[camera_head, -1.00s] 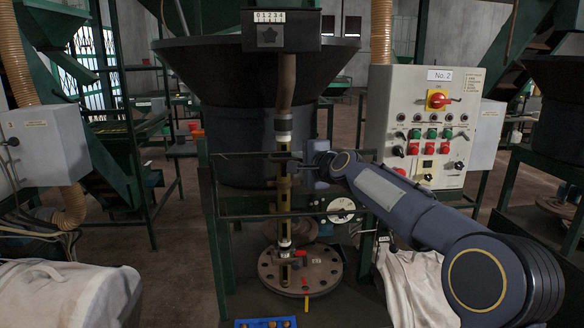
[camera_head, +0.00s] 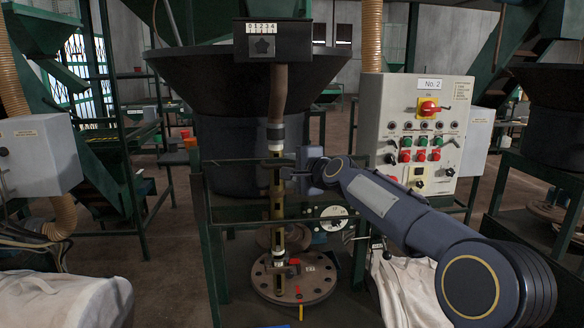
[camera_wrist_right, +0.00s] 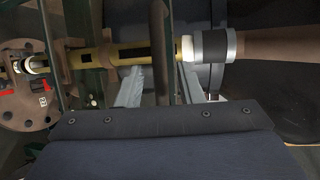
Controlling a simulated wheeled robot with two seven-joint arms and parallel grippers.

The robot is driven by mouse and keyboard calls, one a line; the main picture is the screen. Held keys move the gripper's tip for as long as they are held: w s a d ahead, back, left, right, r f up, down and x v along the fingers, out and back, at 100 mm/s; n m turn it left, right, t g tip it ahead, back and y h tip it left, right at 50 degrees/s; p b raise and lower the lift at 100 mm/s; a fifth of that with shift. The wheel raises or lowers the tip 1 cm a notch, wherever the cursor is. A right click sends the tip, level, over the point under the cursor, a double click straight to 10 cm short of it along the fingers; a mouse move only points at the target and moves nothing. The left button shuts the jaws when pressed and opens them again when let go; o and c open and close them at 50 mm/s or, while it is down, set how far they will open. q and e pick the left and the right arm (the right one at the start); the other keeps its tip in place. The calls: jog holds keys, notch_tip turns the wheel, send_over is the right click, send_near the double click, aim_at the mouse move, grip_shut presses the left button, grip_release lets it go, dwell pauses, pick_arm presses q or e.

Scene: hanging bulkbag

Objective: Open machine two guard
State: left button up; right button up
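The guard of machine two (camera_head: 238,224) is a dark green barred frame in front of the filling pipe (camera_head: 277,190), below the black hopper and left of the No. 2 panel. Its upper rail looks level across the frame, so it appears closed. My right gripper (camera_head: 290,173) is at that upper rail, near the pipe. In the right wrist view, my two grey fingers (camera_wrist_right: 162,90) are apart, with a dark bar (camera_wrist_right: 159,45), seemingly the rail, between them. Gaps seem to show on both sides of the bar. My left gripper is not in view.
The No. 2 control panel (camera_head: 413,130) stands close right of the guard, behind my right arm. A flanged round plate (camera_head: 316,284) lies below the pipe. White bags (camera_head: 62,302) sit at lower left and right. A grey box (camera_head: 38,157) is at left. Floor (camera_head: 160,262) is clear left of the frame.

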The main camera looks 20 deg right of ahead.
jog(key=a+b+v, duration=0.1)
jog(key=v, duration=0.6)
jog(key=shift+s+d+b, duration=0.3)
jog(key=shift+s+d, duration=0.05)
jog(key=shift+d, duration=0.1)
jog(key=s+a+f+n+g, duration=0.3)
jog(key=s+f+n, duration=0.2)
jog(key=s+f, duration=0.4)
jog(key=s+a+f+n+g+y, duration=0.1)
jog(key=s+a+f+n+g, duration=0.2)
jog(key=s+f, duration=0.7)
jog(key=s+a+f+n+g, duration=0.4)
jog(key=s+f+n, duration=0.3)
jog(key=s, duration=1.1)
notch_tip(320, 180, down, 3)
jog(key=shift+s+a+r+n+y, duration=0.2)
jog(key=shift+s+a+n+y, duration=0.2)
jog(key=shift+a, duration=0.2)
